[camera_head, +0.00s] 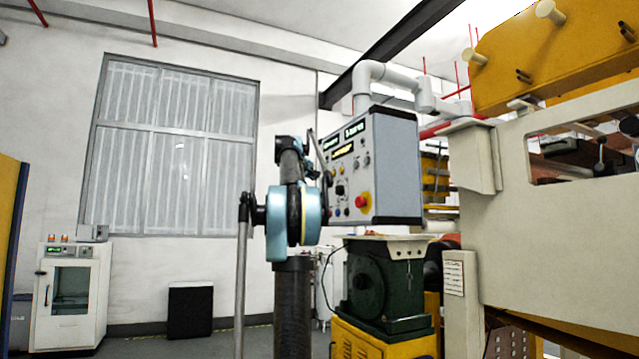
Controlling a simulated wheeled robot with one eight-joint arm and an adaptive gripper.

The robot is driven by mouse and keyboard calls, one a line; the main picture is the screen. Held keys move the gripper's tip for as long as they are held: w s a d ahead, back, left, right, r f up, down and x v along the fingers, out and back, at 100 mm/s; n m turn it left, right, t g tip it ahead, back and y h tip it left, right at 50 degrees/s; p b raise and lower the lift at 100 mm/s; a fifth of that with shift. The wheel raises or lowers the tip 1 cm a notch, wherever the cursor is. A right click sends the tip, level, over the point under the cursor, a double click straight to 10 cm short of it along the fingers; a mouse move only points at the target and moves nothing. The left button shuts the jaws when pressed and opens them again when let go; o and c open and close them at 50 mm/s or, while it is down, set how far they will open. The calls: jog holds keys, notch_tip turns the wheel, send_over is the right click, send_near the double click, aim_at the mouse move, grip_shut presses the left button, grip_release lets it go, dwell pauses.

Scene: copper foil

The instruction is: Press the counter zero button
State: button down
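A grey control box (398,168) hangs from a white pipe arm, right of centre. Its front panel faces left and carries small lit displays (355,130), several small buttons and knobs, and a red emergency-stop knob (362,201). Labels are too small to read, so I cannot tell which is the counter zero button. My blue and black arm stands in front of the panel's left edge and hides part of it. The dark end of my arm, with my gripper (322,160), is close to the panel's left side. I cannot tell whether it touches the panel or how its fingers stand.
A dark green machine block (376,285) on a yellow base stands below the box. A large cream and yellow press (540,190) fills the right. A white cabinet (70,295) and a black bin (190,309) stand by the left wall. Floor left of my arm looks clear.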

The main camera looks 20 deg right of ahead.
jog(key=shift+a, duration=0.15)
jog(key=a, duration=0.4)
jog(key=shift+s+a, duration=0.1)
jog(key=shift+a, duration=0.25)
dwell(0.3)
dwell(0.9)
jog(key=s+a+f+g+y, duration=0.3)
jog(key=s+a+f, duration=0.5)
jog(key=s+f, duration=0.9)
jog(key=s+a+f+g+y, duration=0.4)
jog(key=s+a+f, duration=0.5)
jog(key=s+f, duration=0.9)
jog(key=s+a+f+m+g+y, duration=0.1)
jog(key=s+a+f+g+y, duration=0.2)
jog(key=f, duration=3.8)
jog(key=s+a+y, duration=0.1)
jog(key=s+a, duration=0.4)
jog(key=s, duration=0.9)
jog(key=shift+s+a+g+y, duration=0.2)
jog(key=shift+s+g+y, duration=0.1)
jog(key=shift+a, duration=0.15)
